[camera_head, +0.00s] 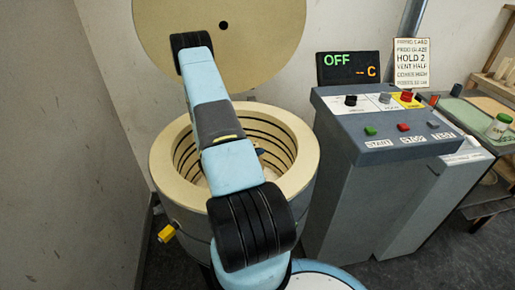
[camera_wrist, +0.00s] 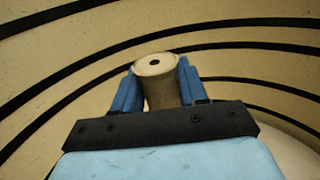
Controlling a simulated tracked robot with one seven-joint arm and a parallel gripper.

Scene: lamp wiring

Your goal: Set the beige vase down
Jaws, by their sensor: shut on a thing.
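The beige vase (camera_wrist: 163,97) shows in the wrist view, with a pale round top and a small dark hole in it. My gripper (camera_wrist: 157,72) has its two blue fingers on either side of the vase and is shut on it. Both are inside the round kiln (camera_head: 304,148), whose beige wall with dark grooves curves behind them. In the head view my arm reaches over the rim and hides the vase and most of the gripper. The vase's base is hidden, so I cannot tell whether it touches the floor.
The kiln's round lid (camera_head: 262,45) stands open at the back. A grey control box (camera_head: 385,125) stands to the right, with a display (camera_head: 348,67) reading OFF and a card (camera_head: 411,63) on it. A pale surface (camera_wrist: 287,150) shows at the wrist view's lower right. Shelves stand far right.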

